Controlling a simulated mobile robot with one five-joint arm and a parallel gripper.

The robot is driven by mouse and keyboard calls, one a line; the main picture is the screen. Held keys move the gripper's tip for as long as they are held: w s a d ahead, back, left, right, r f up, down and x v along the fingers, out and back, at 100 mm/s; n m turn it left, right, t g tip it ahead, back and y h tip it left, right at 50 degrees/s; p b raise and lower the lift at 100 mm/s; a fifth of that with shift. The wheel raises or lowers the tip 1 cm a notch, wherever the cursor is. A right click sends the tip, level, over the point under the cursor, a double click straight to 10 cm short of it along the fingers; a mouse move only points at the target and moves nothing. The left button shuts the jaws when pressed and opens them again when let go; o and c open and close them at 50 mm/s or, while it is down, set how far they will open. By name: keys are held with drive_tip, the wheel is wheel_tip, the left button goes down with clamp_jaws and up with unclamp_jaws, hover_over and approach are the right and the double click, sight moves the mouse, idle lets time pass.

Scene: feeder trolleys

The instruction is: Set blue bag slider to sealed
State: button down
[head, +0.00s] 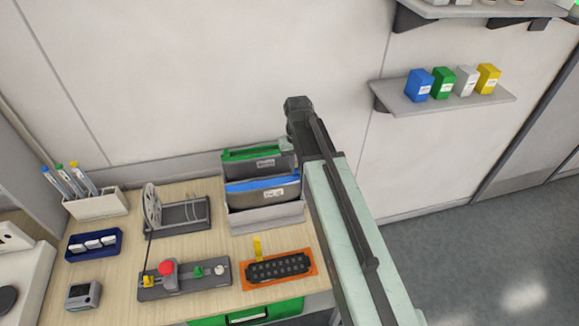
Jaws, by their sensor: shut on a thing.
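The blue bag (264,198) stands in a light grey holder (268,217) on the wooden worktop. Its blue top strip (262,184) runs across the upper edge, with a white label below. I cannot make out the slider or its setting; the bag's right end lies close beside my arm. A bag with a green top (257,158) stands behind it in the same holder. My arm comes up from the bottom right, passing just right of the holder, and ends in a dark joint above the bags.
An orange-edged black block (279,269) and a grey panel with a red knob (184,279) lie in front. A reel stand (176,213) is left of the holder. The wall is close behind. A shelf with coloured boxes (443,98) hangs at right, above open floor.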

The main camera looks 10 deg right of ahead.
sight(296, 169)
drive_tip(key=shift+s, duration=0.1)
drive_tip(key=c, duration=1.4)
unclamp_jaws()
drive_tip(key=shift+o, duration=0.2)
drive_tip(key=shift+a, duration=0.1)
wheel_tip(296, 169, up, 8)
drive_tip(key=p, duration=0.8)
drive_tip(key=shift+f, duration=0.1)
